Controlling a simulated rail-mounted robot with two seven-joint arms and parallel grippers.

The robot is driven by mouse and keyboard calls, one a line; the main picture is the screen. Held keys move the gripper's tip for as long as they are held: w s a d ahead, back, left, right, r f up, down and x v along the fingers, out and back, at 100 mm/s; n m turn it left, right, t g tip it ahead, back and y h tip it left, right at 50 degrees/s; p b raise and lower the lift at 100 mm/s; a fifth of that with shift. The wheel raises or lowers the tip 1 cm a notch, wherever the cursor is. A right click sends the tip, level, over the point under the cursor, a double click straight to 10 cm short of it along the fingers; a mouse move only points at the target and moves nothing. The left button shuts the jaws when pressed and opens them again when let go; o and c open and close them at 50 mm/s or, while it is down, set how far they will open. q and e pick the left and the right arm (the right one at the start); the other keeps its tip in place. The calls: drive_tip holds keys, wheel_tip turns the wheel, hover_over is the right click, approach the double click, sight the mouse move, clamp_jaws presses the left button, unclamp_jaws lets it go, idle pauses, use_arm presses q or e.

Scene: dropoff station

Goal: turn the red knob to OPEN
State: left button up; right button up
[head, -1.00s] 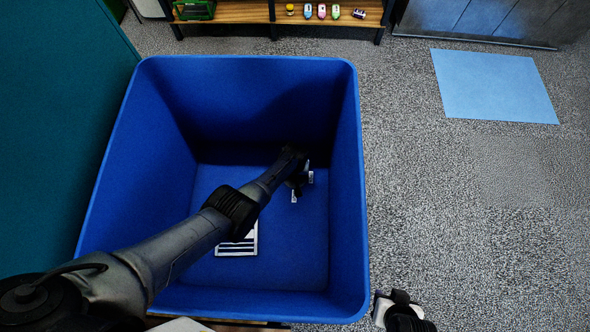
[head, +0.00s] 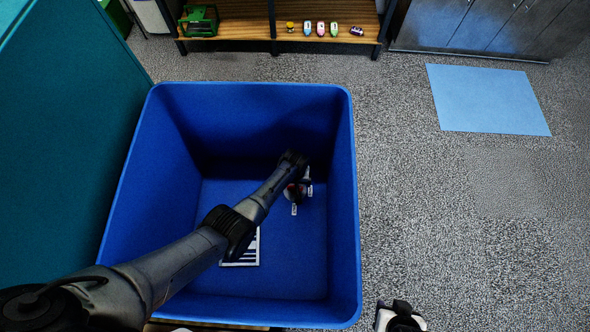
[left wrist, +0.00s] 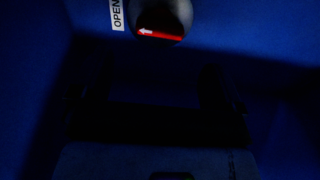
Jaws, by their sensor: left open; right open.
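The red knob (head: 293,189) is deep inside the blue bin, partly hidden by my left arm. In the left wrist view the red knob (left wrist: 160,36) is a dark round body with a red bar and a white arrow pointing left. A white OPEN label (left wrist: 117,14) stands upright just left of it. My left gripper (left wrist: 155,85) is open, its dark fingers apart below the knob in that picture; I see no contact. My right gripper (head: 400,314) is open and empty at the bottom edge of the head view, outside the bin.
The blue bin (head: 345,140) has high walls around my left arm. A striped black-and-white panel (head: 245,250) lies on its floor. A teal partition (head: 70,130) stands at left. A wooden shelf (head: 235,32) with small objects is behind. Grey carpet with a light blue mat (head: 487,98) is free at right.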

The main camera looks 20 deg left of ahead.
use_arm(q)
drive_tip(key=shift+r+p, duration=1.25)
drive_tip(key=shift+r, duration=1.7)
use_arm(e)
drive_tip(key=shift+a+r, duration=0.15)
drive_tip(key=shift+r, duration=1.6)
use_arm(q)
wheel_tip(320, 180, up, 25)
drive_tip(key=p, duration=2.5)
use_arm(e)
wheel_tip(320, 180, up, 16)
use_arm(q)
drive_tip(key=shift+r, duration=0.15)
wheel_tip(320, 180, up, 7)
drive_tip(key=p, duration=0.7)
use_arm(e)
wheel_tip(320, 180, up, 6)
use_arm(q)
drive_tip(key=shift+r, duration=0.2)
use_arm(e)
drive_tip(key=shift+r, duration=0.1)
